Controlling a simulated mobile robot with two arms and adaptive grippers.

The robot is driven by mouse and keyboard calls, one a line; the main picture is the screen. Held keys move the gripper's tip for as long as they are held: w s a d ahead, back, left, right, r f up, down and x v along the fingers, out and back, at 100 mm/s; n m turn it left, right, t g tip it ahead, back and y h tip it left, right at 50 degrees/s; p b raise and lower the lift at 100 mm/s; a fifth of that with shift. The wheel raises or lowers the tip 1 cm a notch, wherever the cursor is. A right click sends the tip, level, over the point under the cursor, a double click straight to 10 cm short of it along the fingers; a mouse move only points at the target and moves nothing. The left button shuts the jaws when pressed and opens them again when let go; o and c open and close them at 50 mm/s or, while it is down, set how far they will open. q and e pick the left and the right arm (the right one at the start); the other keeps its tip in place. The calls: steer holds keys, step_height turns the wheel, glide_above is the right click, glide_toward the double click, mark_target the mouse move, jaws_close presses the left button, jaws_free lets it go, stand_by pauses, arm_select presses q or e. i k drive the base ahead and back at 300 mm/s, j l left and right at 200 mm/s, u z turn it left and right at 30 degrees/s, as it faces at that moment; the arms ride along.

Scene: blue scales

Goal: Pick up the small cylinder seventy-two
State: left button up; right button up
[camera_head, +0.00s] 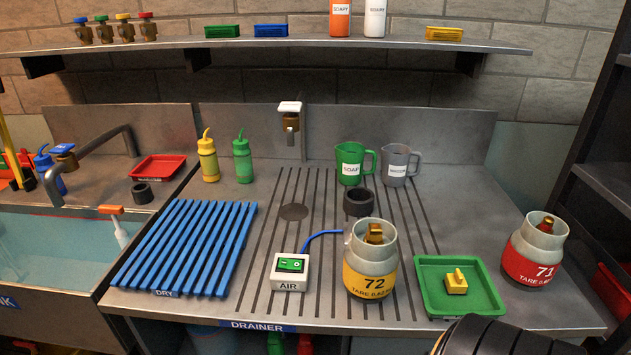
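The small cylinder seventy-two (371,285) stands upright on the grooved metal drainer, right of centre near the front. It is pale grey with a yellow band reading "72" and "TARE", and a brass valve (374,234) sits inside its open collar. A similar cylinder seventy-one (534,262) with a red band stands at the far right. A black ribbed part, likely of my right arm, shows at the bottom edge below the green tray. No gripper fingers are visible, and nothing touches cylinder seventy-two.
A green tray (431,305) with a yellow piece sits just right of cylinder seventy-two. A white AIR box (291,271) with a blue hose lies to its left. A black ring (358,203) and jugs (396,166) stand behind. A blue rack (187,247) covers the left.

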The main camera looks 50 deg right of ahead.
mark_target(371, 258)
steer(key=k+z, duration=0.15)
steer(key=z, duration=1.55)
